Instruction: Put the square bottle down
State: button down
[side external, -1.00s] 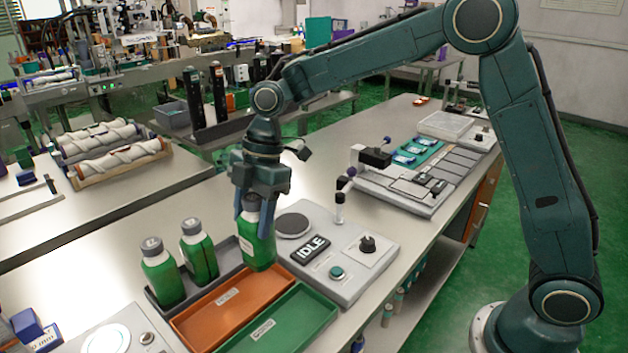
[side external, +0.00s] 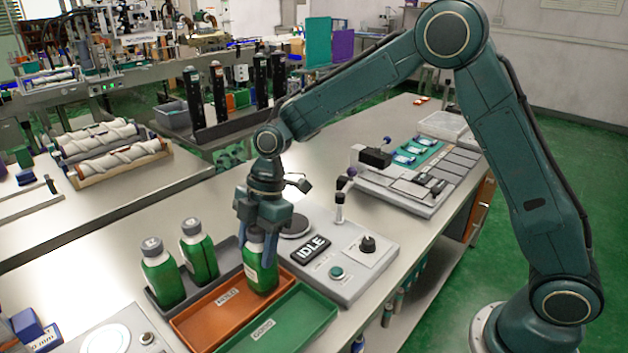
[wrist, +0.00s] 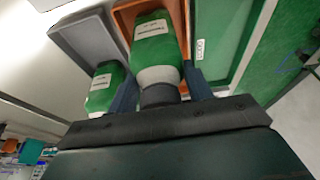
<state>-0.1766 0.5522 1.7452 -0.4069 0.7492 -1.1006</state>
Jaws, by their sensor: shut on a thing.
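My gripper (side external: 256,248) is shut on a green square bottle (side external: 263,277) with a white label and a grey cap. The bottle is upright at the far right end of the orange tray (side external: 205,322); I cannot tell whether its base touches the tray floor. In the wrist view, the fingers of my gripper (wrist: 161,92) lie on both sides of the neck of the bottle (wrist: 155,45), with the orange tray (wrist: 123,18) behind it. Two similar green bottles (side external: 163,275) (side external: 198,252) stand in the grey tray (side external: 228,260).
A green tray (side external: 283,325) lies beside the orange one on the near side. A control box with an IDLE display (side external: 310,249) stands close to the right of the trays. A labelling station (side external: 400,190) is farther along the bench. Bare bench lies left of the grey tray.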

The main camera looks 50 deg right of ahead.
dwell(0.3)
jog(key=c, duration=0.6)
grip_release()
jog(key=shift+f, duration=0.1)
jog(key=v, duration=1.2)
